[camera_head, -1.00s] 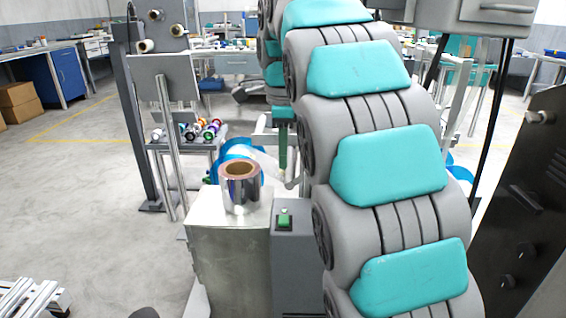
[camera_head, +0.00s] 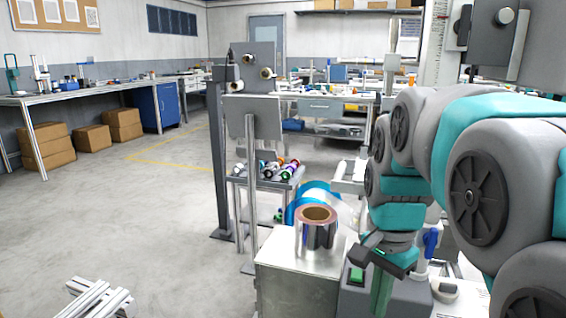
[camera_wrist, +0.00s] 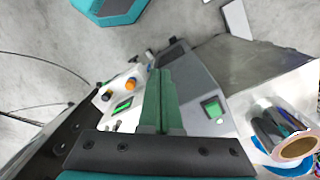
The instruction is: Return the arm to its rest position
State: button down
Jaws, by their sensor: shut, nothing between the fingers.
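My teal and grey arm (camera_head: 484,170) fills the right side of the head view, bent so that its wrist hangs down. My gripper (camera_head: 381,292) points down with its green fingers together, beside the metal cabinet and near a green button. In the wrist view my gripper (camera_wrist: 160,100) is shut, with nothing between the fingers. The silver film reel (camera_head: 317,232) stands upright on the metal cabinet (camera_head: 300,282), to the left of my gripper and apart from it. The reel also shows at the right edge of the wrist view (camera_wrist: 276,130).
A green button (camera_wrist: 214,108) and a panel with an orange knob (camera_wrist: 131,84) lie below my gripper. A rack of small coloured reels (camera_head: 270,172) stands behind the cabinet. A grey post (camera_head: 222,150) stands left of it. Open floor (camera_head: 130,220) lies to the left.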

jog(key=s+f+n, duration=0.5)
jog(key=s+f, duration=0.1)
jog(key=s, duration=0.3)
jog(key=s+a+f+n+g, duration=0.1)
jog(key=s+f+n, duration=0.5)
jog(key=s, duration=0.3)
jog(key=shift+a+f, duration=0.1)
